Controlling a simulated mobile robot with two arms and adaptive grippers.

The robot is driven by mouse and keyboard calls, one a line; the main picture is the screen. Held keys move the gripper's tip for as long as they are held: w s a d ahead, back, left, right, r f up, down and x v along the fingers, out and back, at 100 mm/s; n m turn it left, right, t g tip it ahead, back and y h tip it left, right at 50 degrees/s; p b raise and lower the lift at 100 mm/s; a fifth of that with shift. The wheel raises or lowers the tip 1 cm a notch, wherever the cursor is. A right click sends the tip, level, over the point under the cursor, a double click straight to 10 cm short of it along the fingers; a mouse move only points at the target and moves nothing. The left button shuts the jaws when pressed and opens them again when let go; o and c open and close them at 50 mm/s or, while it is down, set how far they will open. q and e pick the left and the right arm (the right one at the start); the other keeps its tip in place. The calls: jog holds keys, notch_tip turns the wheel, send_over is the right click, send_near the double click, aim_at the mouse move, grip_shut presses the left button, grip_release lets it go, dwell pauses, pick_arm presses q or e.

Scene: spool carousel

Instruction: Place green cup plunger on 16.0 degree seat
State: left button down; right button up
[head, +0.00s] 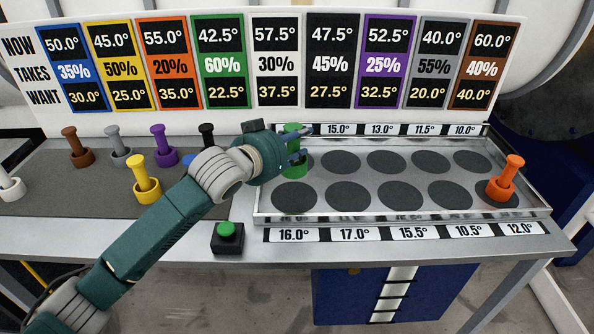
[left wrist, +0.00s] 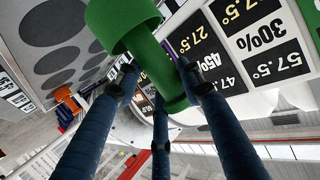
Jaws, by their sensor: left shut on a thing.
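The green cup plunger (head: 294,166) is upright in the head view, over the back left corner of the clear-walled tray (head: 400,216). My left gripper (head: 296,143) is shut on its stem from the left. In the left wrist view the green plunger (left wrist: 150,50) sits between the fingers (left wrist: 160,85), its wide cup away from the palm. The 16.0° label (head: 293,235) is at the tray's front left, with a dark round seat (head: 294,197) behind it, empty. Whether the cup touches the tray floor is unclear. My right gripper is not in view.
An orange plunger (head: 505,179) stands on the front right seat, by 12.0°. The other visible seats are empty. Yellow (head: 146,181), purple (head: 164,147), grey (head: 120,147), brown (head: 76,148) and white (head: 10,184) plungers stand left. A green-button box (head: 228,236) is at the front edge.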

aim_at(290, 175)
pick_arm(q)
notch_tip(290, 175, down, 4)
jog(key=shift+w+d+r, duration=0.1)
jog(key=shift+w, duration=0.05)
notch_tip(290, 175, down, 2)
jog(key=shift+f, duration=0.2)
notch_tip(290, 175, down, 3)
jog(key=shift+r, duration=0.2)
jog(key=shift+f, duration=0.3)
jog(key=c, duration=1.4)
grip_release()
jog(key=shift+c, duration=0.2)
jog(key=o, duration=0.3)
jog(key=shift+o, duration=0.2)
jog(key=shift+s+a+r, duration=0.1)
jog(key=shift+s+a, duration=0.2)
jog(key=shift+s, duration=0.15)
jog(key=v, duration=1.1)
jog(key=shift+b, duration=0.35)
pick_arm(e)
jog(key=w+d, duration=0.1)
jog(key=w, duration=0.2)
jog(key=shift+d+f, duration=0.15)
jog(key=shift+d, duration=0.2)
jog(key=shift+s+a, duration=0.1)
